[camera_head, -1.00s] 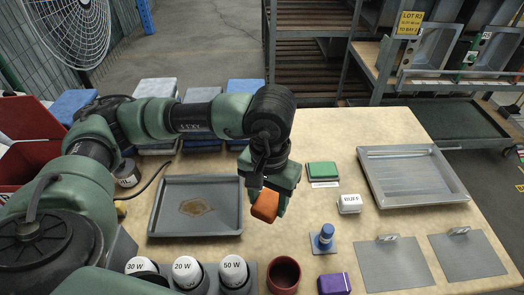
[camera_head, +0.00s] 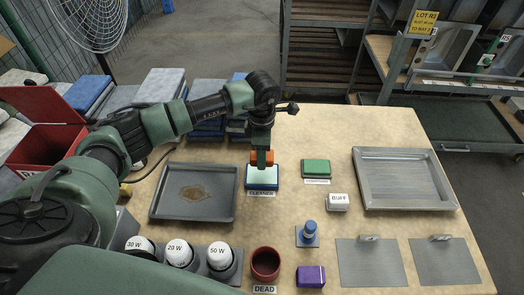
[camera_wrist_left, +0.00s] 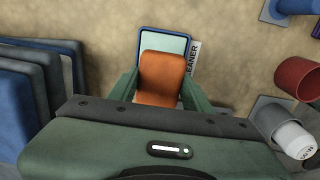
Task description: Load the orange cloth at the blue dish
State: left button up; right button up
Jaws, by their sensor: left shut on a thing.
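My left gripper (camera_head: 262,160) points down and is shut on the orange cloth (camera_head: 269,157), a small block-like pad. In the wrist view the cloth (camera_wrist_left: 162,80) sits between the two green fingers (camera_wrist_left: 160,88). The blue dish (camera_head: 262,187) has a pale green inside and a "CLEANER" label at its front. In the head view the cloth is at the dish's far edge, partly hidden by the fingers. In the wrist view it overlaps part of the dish (camera_wrist_left: 187,42). I cannot tell whether cloth and dish touch. My right gripper is not in view.
A grey tray with a brown stain (camera_head: 158,205) lies left of the dish. A green pad (camera_head: 316,167) and white "BUFF" block (camera_head: 338,202) are to its right.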

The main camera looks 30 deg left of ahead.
aim_at(262, 174)
pick_arm(q)
jog(key=shift+f+b, duration=0.35)
jog(key=shift+f, duration=0.35)
jog(key=shift+f+b, duration=1.25)
jog(key=shift+f, duration=0.95)
jog(key=shift+f+b, duration=0.45)
jog(key=shift+f, duration=0.05)
jog(key=shift+s, duration=0.1)
jog(key=shift+r+p, duration=2.05)
jog(key=shift+r, duration=1.5)
